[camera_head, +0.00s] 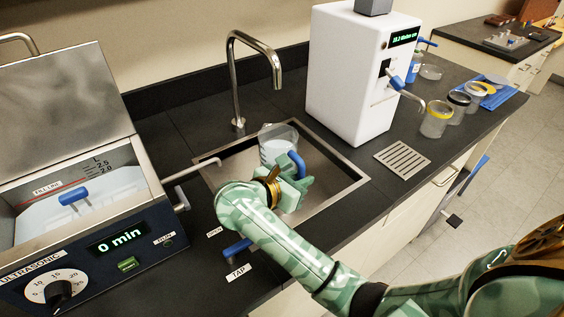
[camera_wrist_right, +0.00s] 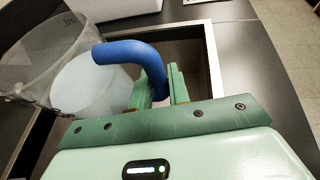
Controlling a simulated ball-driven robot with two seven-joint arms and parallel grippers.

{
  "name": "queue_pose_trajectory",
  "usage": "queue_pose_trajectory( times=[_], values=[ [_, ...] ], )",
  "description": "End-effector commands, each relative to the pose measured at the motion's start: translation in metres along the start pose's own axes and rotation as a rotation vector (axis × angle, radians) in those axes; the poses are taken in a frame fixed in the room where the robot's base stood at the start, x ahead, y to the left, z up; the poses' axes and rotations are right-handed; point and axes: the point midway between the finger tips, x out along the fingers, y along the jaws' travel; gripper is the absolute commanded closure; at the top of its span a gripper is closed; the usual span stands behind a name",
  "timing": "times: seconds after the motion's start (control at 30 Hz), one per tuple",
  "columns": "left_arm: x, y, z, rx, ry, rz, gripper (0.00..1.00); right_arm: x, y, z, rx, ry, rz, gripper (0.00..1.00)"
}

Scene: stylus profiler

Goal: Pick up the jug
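The clear jug (camera_head: 277,146) with a blue handle (camera_head: 297,163) is at the sink, with pale liquid inside. In the right wrist view the jug (camera_wrist_right: 62,75) is at the left and its blue handle (camera_wrist_right: 125,52) curves down toward my fingers. My right gripper (camera_head: 293,183) is at the handle. Its two green fingers (camera_wrist_right: 161,88) stand close on either side of the handle's lower end, with no clear gap. The head view does not clearly show whether the jug's base touches the sink floor. My left gripper is not in view.
The steel sink (camera_head: 335,188) has a tall faucet (camera_head: 237,85) behind it. An ultrasonic bath (camera_head: 90,235) stands at the left and a white dispenser (camera_head: 345,80) at the right. Several lidded jars (camera_head: 436,120) and a drain grate (camera_head: 402,159) are further right.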

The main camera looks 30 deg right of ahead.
Motion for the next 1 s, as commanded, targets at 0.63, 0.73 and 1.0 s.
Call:
queue_pose_trajectory(
  times=[0.63, 0.73, 1.0],
  values=[
    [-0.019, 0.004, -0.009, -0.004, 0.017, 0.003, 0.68, -0.027, 0.000, 0.065, 0.007, 0.003, 0.001, 1.00],
    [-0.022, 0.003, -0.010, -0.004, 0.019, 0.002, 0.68, -0.033, 0.000, 0.080, 0.005, 0.001, 0.001, 1.00],
    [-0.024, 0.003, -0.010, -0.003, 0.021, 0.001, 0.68, -0.038, 0.000, 0.093, 0.000, -0.001, -0.001, 1.00]
  ],
)
